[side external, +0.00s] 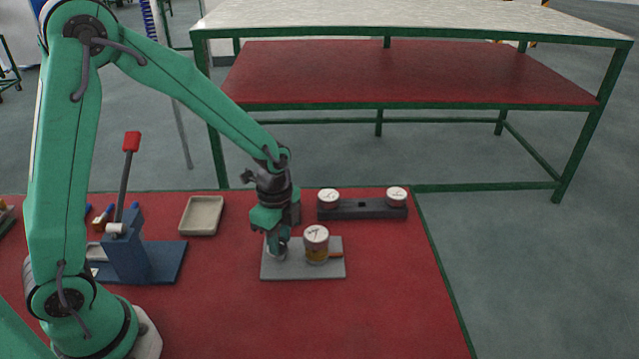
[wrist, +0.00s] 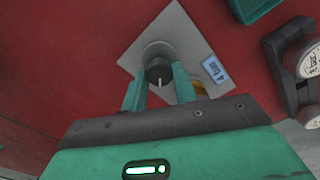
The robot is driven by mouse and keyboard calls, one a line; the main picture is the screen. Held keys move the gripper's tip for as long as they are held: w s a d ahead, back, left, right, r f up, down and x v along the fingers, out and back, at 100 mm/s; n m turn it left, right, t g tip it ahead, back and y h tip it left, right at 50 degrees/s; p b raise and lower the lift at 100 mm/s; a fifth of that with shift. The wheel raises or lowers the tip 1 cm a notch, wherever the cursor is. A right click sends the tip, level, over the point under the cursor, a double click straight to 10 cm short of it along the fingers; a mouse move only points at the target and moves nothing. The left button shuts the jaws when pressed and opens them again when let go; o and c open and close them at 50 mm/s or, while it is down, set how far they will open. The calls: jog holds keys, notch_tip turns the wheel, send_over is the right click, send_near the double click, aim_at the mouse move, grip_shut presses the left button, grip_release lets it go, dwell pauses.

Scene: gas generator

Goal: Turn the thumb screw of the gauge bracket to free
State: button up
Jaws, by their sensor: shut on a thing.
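The gauge bracket is a light grey plate (side external: 332,272) on the red bench; in the wrist view its plate (wrist: 180,30) shows as a tilted grey shape. A gauge with a white dial (side external: 316,234) stands upright on it. The thumb screw (wrist: 159,71) is a dark round knob with a white line, set on a pale round boss. My gripper (side external: 278,247) is low over the plate, left of the gauge. In the wrist view my gripper (wrist: 157,76) has its fingers shut on either side of the thumb screw. In the side view the fingers mostly hide the screw.
A dark rack (side external: 362,211) with two white-dial gauges stands behind the bracket. A beige tray (side external: 201,216) lies behind left. A blue hand press (side external: 128,255) with a red-tipped lever stands left. The bench front is clear.

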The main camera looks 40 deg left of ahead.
jog(key=n, duration=1.1)
jog(key=shift+a, duration=0.1)
jog(key=n, duration=0.3)
jog(key=shift+n, duration=0.4)
jog(key=n, duration=1.1)
jog(key=shift+n, duration=0.4)
jog(key=o, duration=1)
jog(key=shift+c, duration=0.2)
jog(key=shift+r, duration=0.1)
